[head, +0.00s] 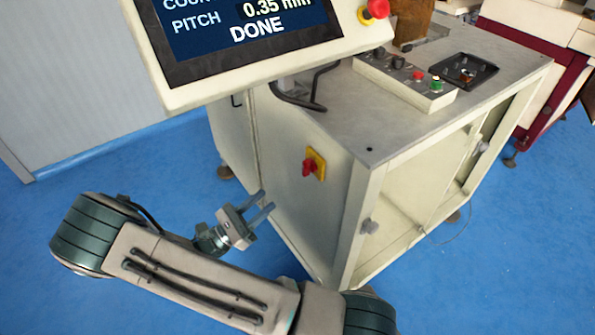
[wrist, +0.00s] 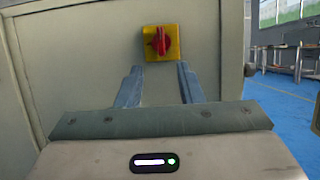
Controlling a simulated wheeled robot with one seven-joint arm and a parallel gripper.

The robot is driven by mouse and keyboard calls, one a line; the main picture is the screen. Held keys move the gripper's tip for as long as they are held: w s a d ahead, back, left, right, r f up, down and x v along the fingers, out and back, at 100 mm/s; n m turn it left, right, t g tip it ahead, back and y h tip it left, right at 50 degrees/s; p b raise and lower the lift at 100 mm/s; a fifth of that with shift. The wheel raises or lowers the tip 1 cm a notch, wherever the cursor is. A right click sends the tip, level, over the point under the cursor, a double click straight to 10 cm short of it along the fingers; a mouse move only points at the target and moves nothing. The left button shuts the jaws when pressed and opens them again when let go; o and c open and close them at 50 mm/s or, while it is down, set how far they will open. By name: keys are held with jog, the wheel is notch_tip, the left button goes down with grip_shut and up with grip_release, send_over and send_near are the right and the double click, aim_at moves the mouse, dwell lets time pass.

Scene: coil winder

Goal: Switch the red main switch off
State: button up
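The red main switch (head: 309,167) is a red rotary knob on a yellow square plate (head: 319,160), on the side panel of the beige machine cabinet. In the wrist view the red knob (wrist: 158,42) sits on its yellow plate (wrist: 175,50), straight ahead and just above my fingertips. My gripper (head: 267,201) is open and empty, to the lower left of the switch in the head view and apart from it. In the wrist view its two fingers (wrist: 160,72) point toward the panel below the plate.
A display panel (head: 240,45) reading DONE overhangs the cabinet, with a red emergency button (head: 377,9). A control box (head: 405,80) with several knobs stands on the cabinet top (head: 350,115). Blue floor (head: 120,165) is clear at the left.

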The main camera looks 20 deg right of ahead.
aim_at(303, 169)
jog(key=x, duration=1.2)
jog(key=shift+d, duration=0.1)
jog(key=shift+p, duration=0.3)
grip_shut()
